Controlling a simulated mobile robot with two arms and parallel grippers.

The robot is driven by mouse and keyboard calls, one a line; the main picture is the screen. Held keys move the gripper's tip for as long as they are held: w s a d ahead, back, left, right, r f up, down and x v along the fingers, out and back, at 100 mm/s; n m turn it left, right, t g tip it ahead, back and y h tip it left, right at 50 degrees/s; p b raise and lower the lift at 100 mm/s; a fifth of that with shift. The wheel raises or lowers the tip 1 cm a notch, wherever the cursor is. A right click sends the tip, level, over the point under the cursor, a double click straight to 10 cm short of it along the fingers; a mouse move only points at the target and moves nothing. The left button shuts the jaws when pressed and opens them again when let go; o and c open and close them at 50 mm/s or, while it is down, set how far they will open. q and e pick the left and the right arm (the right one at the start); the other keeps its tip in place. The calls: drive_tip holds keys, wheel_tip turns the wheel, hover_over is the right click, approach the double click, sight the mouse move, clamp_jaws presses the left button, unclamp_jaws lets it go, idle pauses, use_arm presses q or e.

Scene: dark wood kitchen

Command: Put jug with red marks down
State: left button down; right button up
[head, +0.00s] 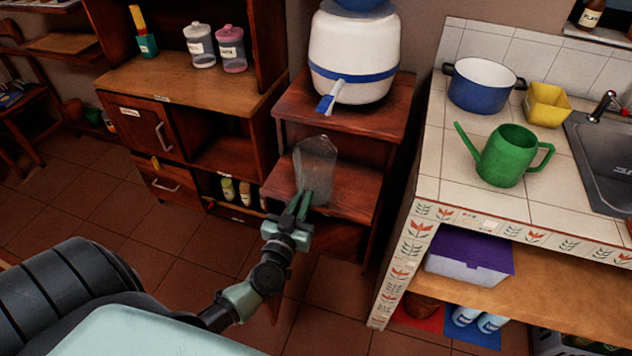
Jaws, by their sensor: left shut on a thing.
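A clear, see-through jug (318,165) stands roughly upright at the lower shelf of the dark wood stand, below the water dispenser. Red marks on it cannot be made out at this size. My left gripper (303,203) reaches in from the lower left and is shut on the jug's lower near side. The fingers cover part of the jug there. I cannot tell whether the jug's base touches the lower shelf (352,192). My right gripper is not in view.
A white water dispenser with a blue band (353,55) stands on the stand's top, its tap (330,97) just above the jug. Right is a tiled counter (465,190) with a blue pot (482,88) and green watering can (506,155). Left is a wooden cabinet (190,85).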

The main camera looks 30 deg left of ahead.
use_arm(q)
approach(321, 162)
drive_tip(key=x, duration=0.4)
drive_tip(key=shift+w+a+b, duration=0.1)
drive_tip(key=shift+w+b, duration=0.1)
drive_tip(key=shift+b, duration=0.1)
drive_tip(key=f+b, duration=0.3)
drive_tip(key=shift+w+f, duration=0.25)
drive_tip(key=shift+f, duration=0.05)
drive_tip(key=shift+r, duration=0.1)
drive_tip(key=shift+f, duration=0.25)
drive_tip(key=c, duration=1.5)
unclamp_jaws()
drive_tip(key=shift+r, duration=0.1)
